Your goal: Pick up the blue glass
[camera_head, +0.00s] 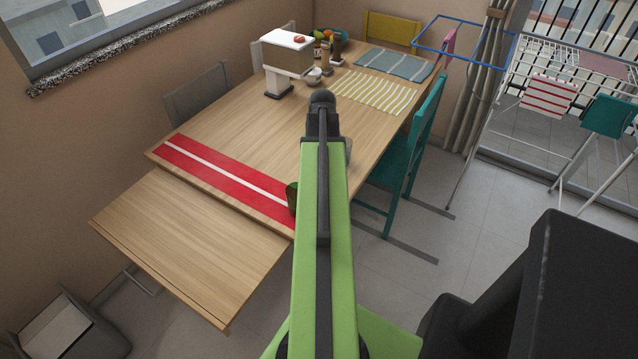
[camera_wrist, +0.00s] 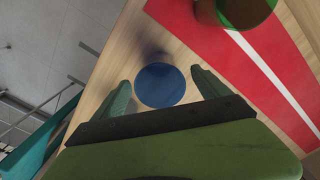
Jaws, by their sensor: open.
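The blue glass (camera_wrist: 160,86) shows in the wrist view as a round, dark blue shape over the wooden table, beside the red striped cloth. My gripper (camera_wrist: 161,77) is open, with one green finger on each side of the blue glass in the picture. I see no finger closed on it, and cannot tell its height above the table. In the head view my green arm reaches over the table and hides the gripper and the blue glass.
A dark green glass (camera_head: 292,198) stands on the end of the red striped cloth (camera_head: 215,178), close left of my arm; it also shows in the wrist view (camera_wrist: 246,10). A white-topped appliance (camera_head: 287,60) stands farther back. A teal chair (camera_head: 408,150) is at the right.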

